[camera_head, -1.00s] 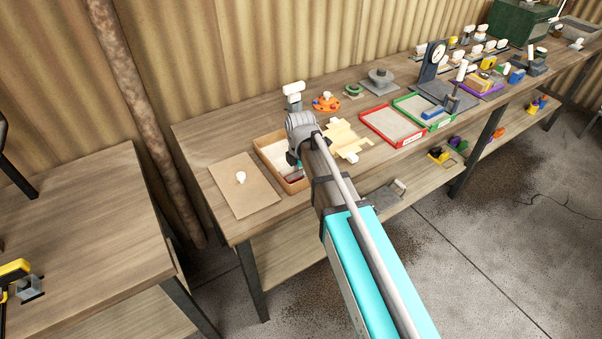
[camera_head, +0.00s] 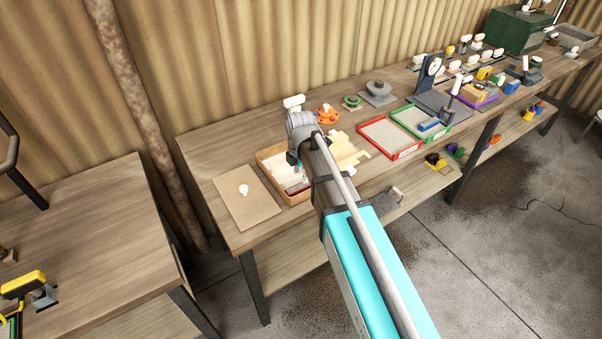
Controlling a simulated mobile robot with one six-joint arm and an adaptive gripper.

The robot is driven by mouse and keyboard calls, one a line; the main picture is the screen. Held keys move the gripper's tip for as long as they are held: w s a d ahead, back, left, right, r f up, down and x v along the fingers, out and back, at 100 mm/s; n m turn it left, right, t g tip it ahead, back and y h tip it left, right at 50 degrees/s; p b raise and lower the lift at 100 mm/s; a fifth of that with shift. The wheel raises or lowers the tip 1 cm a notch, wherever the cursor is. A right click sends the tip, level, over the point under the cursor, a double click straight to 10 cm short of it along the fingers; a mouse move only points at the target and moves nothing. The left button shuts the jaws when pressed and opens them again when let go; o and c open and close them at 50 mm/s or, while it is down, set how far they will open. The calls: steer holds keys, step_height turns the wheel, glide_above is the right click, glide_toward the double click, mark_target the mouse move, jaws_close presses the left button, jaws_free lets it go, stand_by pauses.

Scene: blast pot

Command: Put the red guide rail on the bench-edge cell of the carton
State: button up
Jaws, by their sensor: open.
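The carton (camera_head: 263,165) is an open tan box on the bench with white inside, left of my arm. A small dark red strip (camera_head: 297,188) shows inside it, along the side at the bench's front edge; it looks like the red guide rail. My gripper (camera_head: 294,161) hangs over the right part of the carton, above and behind the strip, and is open. The wrist and arm hide much of the fingers and the carton's right side. I cannot tell whether the fingers touch the strip.
A brown board (camera_head: 246,205) with a white knob lies left of the carton. Cream pieces (camera_head: 346,151) lie to its right, then a red-framed tray (camera_head: 388,138) and a green-framed tray (camera_head: 420,122). An orange part (camera_head: 327,116) stands behind. Bare bench lies behind the board.

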mark_target(304, 187)
step_height(304, 187, up, 6)
steer(key=p, duration=0.5)
steer(key=shift+r+p, duration=0.15)
steer(key=shift+p, duration=0.2)
steer(key=shift+d, duration=0.1)
stand_by(0.5)
steer(key=s+d+m, duration=0.6)
steer(key=d+m, duration=0.3)
steer(key=m, duration=0.3)
steer(key=s+d+m, duration=0.7)
steer(key=d+m, duration=0.3)
steer(key=m, duration=0.2)
steer(key=shift+s+m, duration=0.15)
steer(key=shift+m, duration=0.25)
